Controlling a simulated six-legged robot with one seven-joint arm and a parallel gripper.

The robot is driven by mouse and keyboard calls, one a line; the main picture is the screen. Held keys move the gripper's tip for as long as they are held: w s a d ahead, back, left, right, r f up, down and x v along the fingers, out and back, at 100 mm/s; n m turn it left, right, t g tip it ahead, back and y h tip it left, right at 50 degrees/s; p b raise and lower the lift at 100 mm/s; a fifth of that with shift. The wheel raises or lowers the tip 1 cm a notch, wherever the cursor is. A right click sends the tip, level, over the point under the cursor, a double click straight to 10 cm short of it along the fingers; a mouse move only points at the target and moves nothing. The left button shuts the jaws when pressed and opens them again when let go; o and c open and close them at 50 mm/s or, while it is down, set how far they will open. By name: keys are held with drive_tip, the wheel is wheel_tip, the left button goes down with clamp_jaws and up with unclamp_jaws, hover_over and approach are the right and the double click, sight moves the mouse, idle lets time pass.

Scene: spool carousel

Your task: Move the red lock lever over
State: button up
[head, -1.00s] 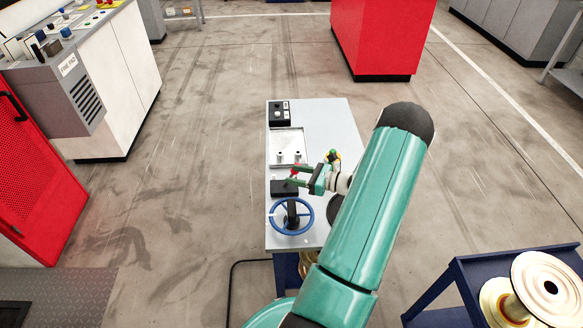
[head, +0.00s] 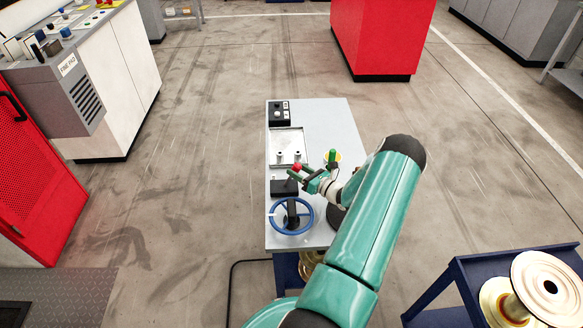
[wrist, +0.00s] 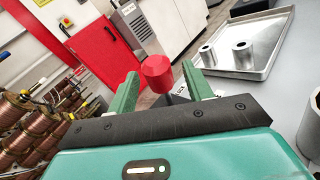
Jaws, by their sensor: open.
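The red lock lever knob (head: 297,167) stands over the small black box (head: 284,187) on the grey bench top. In the wrist view the red knob (wrist: 157,72) shows between the two green fingers, with gaps visible on both sides. My gripper (head: 300,174) is open, with its fingers pointing up and left around the knob in the head view. The gripper also shows in the wrist view (wrist: 158,82). The lever's lower part is mostly hidden behind the gripper.
A blue handwheel (head: 292,232) stands in front of the black box. Behind the knob is a metal tray (head: 288,138) with two short posts. A black control box (head: 279,113) sits at the bench's far end.

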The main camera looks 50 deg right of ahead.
drive_tip(key=shift+w, duration=1.75)
drive_tip(key=shift+c, duration=0.4)
clamp_jaws()
